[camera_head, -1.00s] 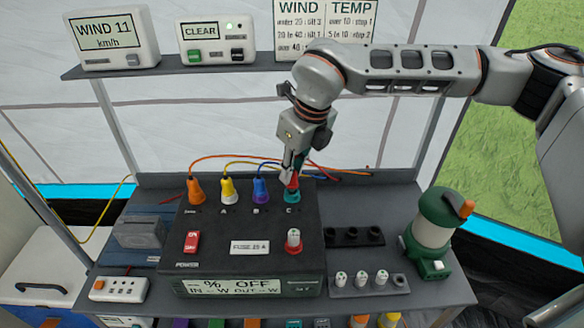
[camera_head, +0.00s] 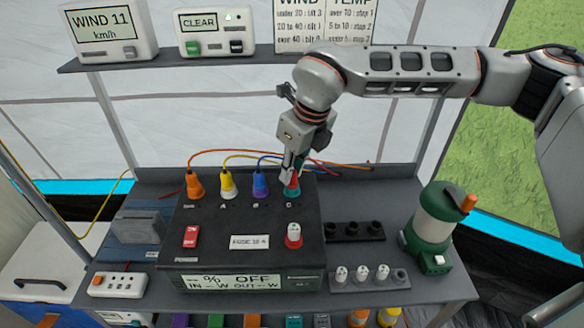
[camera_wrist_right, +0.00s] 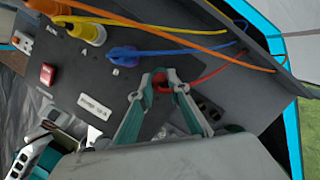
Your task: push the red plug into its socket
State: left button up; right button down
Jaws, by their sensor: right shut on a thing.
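The red plug (camera_head: 293,187) is at the teal socket C (camera_head: 289,192), at the right end of the row on top of the black power box (camera_head: 215,230). My right gripper (camera_head: 290,176) is shut on the red plug from above. In the right wrist view, the plug (camera_wrist_right: 161,84) shows between the fingertips (camera_wrist_right: 160,78), with its red cable running up and right. The fingers partly hide the plug and socket, so I cannot tell how deep the plug sits.
Orange (camera_head: 195,185), yellow (camera_head: 228,185) and blue (camera_head: 260,185) plugs stand left of it, their cables running behind. A red-and-white knob (camera_head: 293,234) and red power switch (camera_head: 191,236) sit on the box. A green lantern (camera_head: 431,225) stands to the right.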

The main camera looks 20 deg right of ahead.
jog(key=shift+f, duration=0.1)
jog(key=c, duration=1.8)
grip_release()
jog(key=shift+c, duration=0.2)
